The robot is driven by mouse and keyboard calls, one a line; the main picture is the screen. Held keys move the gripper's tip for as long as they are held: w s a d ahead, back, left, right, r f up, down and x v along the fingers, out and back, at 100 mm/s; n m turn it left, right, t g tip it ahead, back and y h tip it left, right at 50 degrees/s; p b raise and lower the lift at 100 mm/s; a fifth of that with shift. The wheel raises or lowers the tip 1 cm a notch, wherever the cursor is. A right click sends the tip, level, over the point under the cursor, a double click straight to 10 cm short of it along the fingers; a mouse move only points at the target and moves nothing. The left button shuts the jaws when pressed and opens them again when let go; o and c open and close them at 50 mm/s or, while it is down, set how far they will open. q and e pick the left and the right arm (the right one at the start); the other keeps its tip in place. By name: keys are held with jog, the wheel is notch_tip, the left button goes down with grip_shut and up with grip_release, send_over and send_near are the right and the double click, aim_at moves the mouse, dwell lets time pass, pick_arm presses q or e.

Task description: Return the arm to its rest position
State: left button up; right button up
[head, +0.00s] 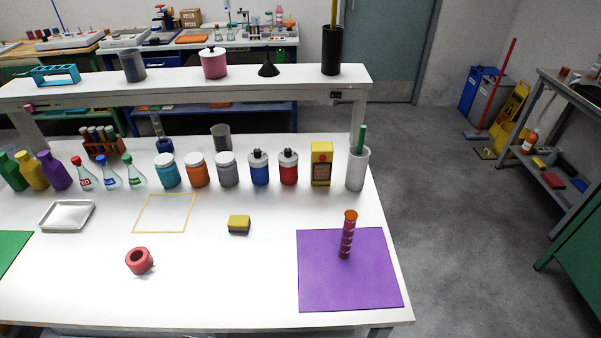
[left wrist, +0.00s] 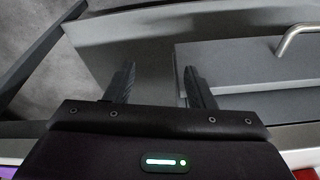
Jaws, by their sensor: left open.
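My left gripper (left wrist: 158,88) shows in the left wrist view with its two dark fingers spread apart and nothing between them. Behind the fingers are grey panels (left wrist: 230,62) and a metal handle (left wrist: 298,38) at the upper right; I cannot tell what they belong to. Neither of my arms nor grippers shows in the head view. My right gripper is in no view. No drying oven can be made out in the head view.
A white bench (head: 200,290) carries a purple mat (head: 325,285) with an orange-topped tube (head: 347,235), a red ring (head: 139,260), a sponge (head: 239,224), a metal tray (head: 68,215) and several bottles along the back. A shelf (head: 190,85) stands behind. The bench front is mostly clear.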

pick_arm(q)
jog(key=s+a+f+g+b, duration=0.1)
jog(key=s+f+b, duration=0.3)
jog(key=f, duration=0.9)
jog(key=s+f+b, duration=0.2)
jog(key=s+f, duration=0.3)
jog(key=f, duration=0.8)
jog(key=s+a+f+b, duration=0.3)
jog(key=s+f, duration=1)
jog(key=shift+s+f+g+b, duration=0.15)
jog(key=shift+s+g+b, duration=0.25)
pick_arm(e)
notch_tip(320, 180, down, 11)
